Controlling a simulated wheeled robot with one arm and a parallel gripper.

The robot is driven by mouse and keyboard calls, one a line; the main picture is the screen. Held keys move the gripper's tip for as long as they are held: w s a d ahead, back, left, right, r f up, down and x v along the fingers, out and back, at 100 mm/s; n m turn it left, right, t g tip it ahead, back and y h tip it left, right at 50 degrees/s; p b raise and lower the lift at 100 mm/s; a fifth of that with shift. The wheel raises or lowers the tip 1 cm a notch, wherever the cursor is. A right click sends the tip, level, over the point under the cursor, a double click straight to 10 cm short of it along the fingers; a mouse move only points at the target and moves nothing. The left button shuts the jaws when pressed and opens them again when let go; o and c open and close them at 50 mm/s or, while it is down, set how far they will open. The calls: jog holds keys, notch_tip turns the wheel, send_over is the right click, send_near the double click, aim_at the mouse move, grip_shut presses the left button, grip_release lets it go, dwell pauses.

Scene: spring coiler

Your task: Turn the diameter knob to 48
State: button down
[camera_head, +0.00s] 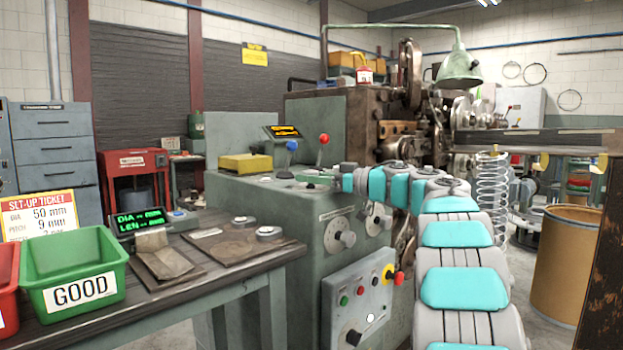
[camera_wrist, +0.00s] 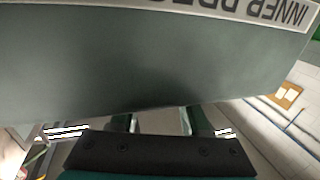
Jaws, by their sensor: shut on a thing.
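In the wrist view a grey-green panel with a partly cut-off label reading "INNER" (camera_wrist: 262,8) hides the fingertips. A set-up ticket (camera_head: 40,215) reads DIA 50 mm.
A button panel (camera_head: 362,300) with a red-and-yellow switch is below the knobs. A lever with a red ball (camera_head: 323,140) and a yellow box (camera_head: 246,163) are on the machine. A bench (camera_head: 215,275) at left holds a green display (camera_head: 140,220) and a green GOOD bin (camera_head: 75,270).

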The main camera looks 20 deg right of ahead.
jog(key=shift+c, duration=1.8)
grip_release()
jog(key=shift+r, duration=0.1)
jog(key=v, duration=0.7)
jog(key=shift+s+d, duration=0.25)
